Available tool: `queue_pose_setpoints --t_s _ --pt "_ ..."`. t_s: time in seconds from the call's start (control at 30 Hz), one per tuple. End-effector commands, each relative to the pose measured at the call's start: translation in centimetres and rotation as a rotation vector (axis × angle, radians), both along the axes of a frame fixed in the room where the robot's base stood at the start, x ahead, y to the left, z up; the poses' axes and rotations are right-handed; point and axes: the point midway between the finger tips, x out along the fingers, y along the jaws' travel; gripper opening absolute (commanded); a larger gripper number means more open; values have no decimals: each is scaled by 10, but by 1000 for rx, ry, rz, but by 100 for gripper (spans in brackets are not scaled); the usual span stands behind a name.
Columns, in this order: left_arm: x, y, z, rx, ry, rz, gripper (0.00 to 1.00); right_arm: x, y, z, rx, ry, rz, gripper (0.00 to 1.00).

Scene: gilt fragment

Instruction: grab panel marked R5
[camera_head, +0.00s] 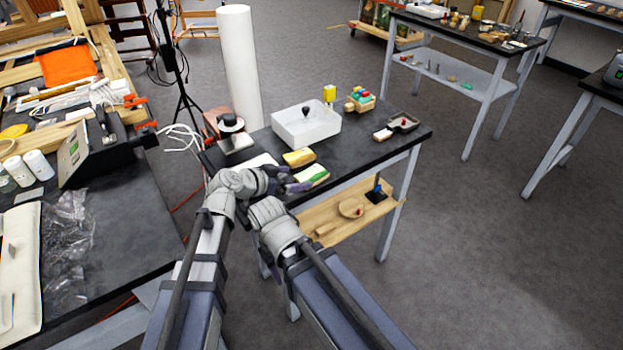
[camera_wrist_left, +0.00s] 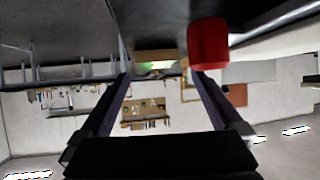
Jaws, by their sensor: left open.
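I cannot read an R5 mark in either view, so I cannot tell which thing is the panel. My left gripper (camera_head: 287,180) is at the near edge of the small dark table, beside the yellow and green sponge-like blocks. In the left wrist view its fingers (camera_wrist_left: 158,76) are apart with nothing held between them. A red rounded thing (camera_wrist_left: 208,43) shows close to one fingertip there; whether they touch is unclear. My right arm reaches toward the same table edge, but its gripper is hidden.
The small dark table (camera_head: 375,150) bears a white tray (camera_head: 290,131), a yellow block (camera_head: 299,158) and a green-topped block (camera_head: 311,174). A cluttered bench stands left, with a black box (camera_head: 95,150). A white roll (camera_head: 238,65) stands behind. The floor at right is open.

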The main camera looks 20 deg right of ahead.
Motion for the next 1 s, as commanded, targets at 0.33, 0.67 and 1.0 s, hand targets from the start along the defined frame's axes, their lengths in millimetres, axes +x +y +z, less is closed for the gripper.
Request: queue_pose_setpoints --t_s 0.33,0.67,1.0 --pt "13 -30 -20 1 0 -1 100 0 0 -20 0 0 0 50" --pt "19 -41 -24 0 0 1 100 0 0 -24 0 0 0 50" --pt "19 -41 -24 0 0 1 64 0 0 -24 0 0 0 50"
